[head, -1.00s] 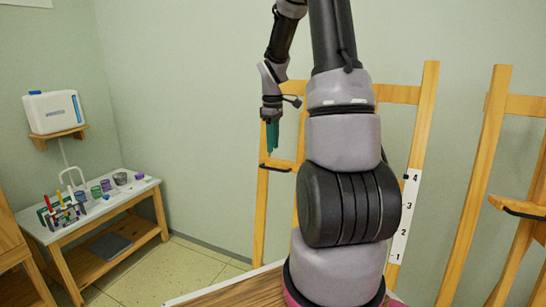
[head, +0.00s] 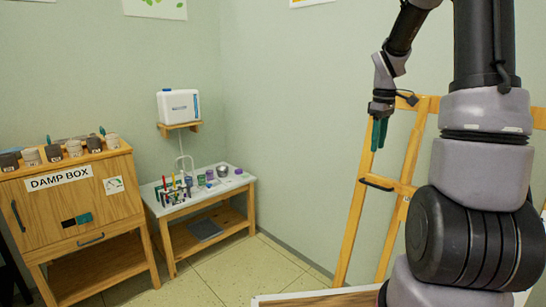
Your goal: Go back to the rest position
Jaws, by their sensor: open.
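My gripper (head: 379,134) hangs pointing down at the end of my raised arm, right of the middle in the head view. Its greenish fingers are empty. They are seen from the side, so the gap between them is hard to see. The gripper is in front of a wooden easel (head: 408,190) and apart from any object I can make out. My own arm links cover much of the right side of the view.
A wooden damp box (head: 110,204) with several pots on top stands at the left. Beside it, a small table (head: 237,180) carries several jars and tools. A white dispenser (head: 179,105) sits on a wall shelf. The tiled floor (head: 240,270) in front is clear.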

